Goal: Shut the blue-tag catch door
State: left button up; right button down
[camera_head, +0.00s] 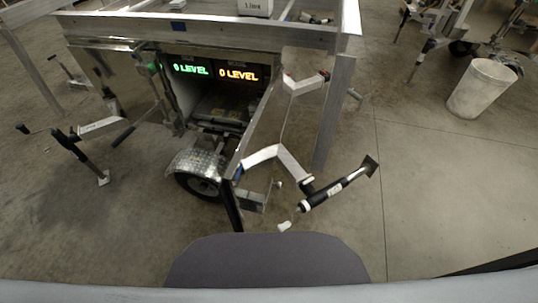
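An aluminium trailer has an open compartment (218,108) facing me, with lit "0 LEVEL" displays inside, one green and one orange. A door panel (258,118) on the compartment's right side stands swung out towards me, seen nearly edge-on. A small blue mark (238,172), perhaps the blue tag, shows near its lower front end; the catch itself is too small to tell. Neither of my grippers can be made out in the head view.
A bent outrigger with a jack (325,192) sticks out right of the open door; another jack (90,155) stands at the left. A wheel (200,186) under a tread-plate fender is below the compartment. A white bin (481,88) stands far right.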

aim_at(241, 187)
jog(key=k+l, duration=0.15)
jog(key=k, duration=0.35)
jog(key=k+l+u, duration=0.1)
jog(key=k, duration=0.4)
jog(key=k+l, duration=0.15)
jog(key=k, duration=0.35)
